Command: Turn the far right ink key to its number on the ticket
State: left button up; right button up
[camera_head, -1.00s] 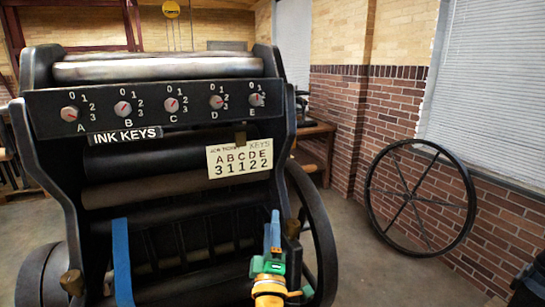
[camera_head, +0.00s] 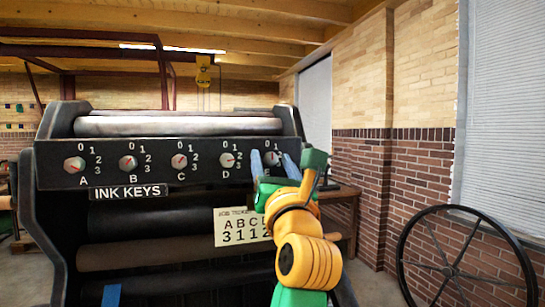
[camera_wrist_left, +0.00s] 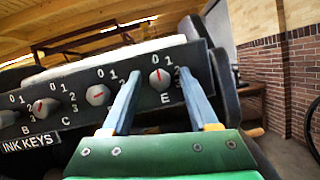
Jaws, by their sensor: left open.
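The far right ink key, E, is a pale round knob (camera_wrist_left: 160,79) with a red pointer mark. In the left wrist view it sits between the two blue fingers of my left gripper (camera_wrist_left: 159,73), and its pointer is roughly upright, between 0 and 1. In the head view my left gripper (camera_head: 273,155) is open at the right end of the black key panel (camera_head: 205,150) and partly covers E. I cannot tell whether the fingers touch the knob. The ticket (camera_head: 228,238) hangs below; its right end is hidden by my arm. My right gripper is out of view.
Key D (camera_head: 227,160) stands close to the left of my gripper. Keys A (camera_head: 74,164), B (camera_head: 128,163) and C (camera_head: 179,161) continue leftward. A large spoked wheel (camera_head: 405,260) leans by the brick wall at right. A wooden bench (camera_head: 345,205) stands behind.

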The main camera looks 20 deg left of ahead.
pick_arm(q)
jog(key=shift+s, duration=0.1)
grip_shut()
jog(key=shift+m, duration=0.5)
jog(key=m+h+p, duration=0.1)
jog(key=m, duration=0.1)
jog(key=m+h+p, duration=0.1)
jog(key=m+h, duration=0.1)
jog(key=m, duration=0.1)
jog(key=shift+r, duration=0.2)
jog(key=m+h+p, duration=0.2)
jog(key=m, duration=0.3)
jog(key=shift+a+r, duration=0.1)
jog(key=m+p, duration=0.1)
jog(key=m, duration=0.1)
jog(key=m+g+h+p, duration=0.1)
jog(key=m+p, duration=0.1)
jog(key=shift+r+m+h, duration=0.1)
jog(key=shift+m+h, duration=0.2)
jog(key=shift+m, duration=0.1)
jog(key=shift+s+m+g+h+p, duration=0.1)
jog(key=shift+m+g+h+p, duration=0.2)
jog(key=shift+m+g+p, duration=0.85)
jog(key=shift+m+t+p, duration=0.45)
jog(key=shift+m, duration=0.1)
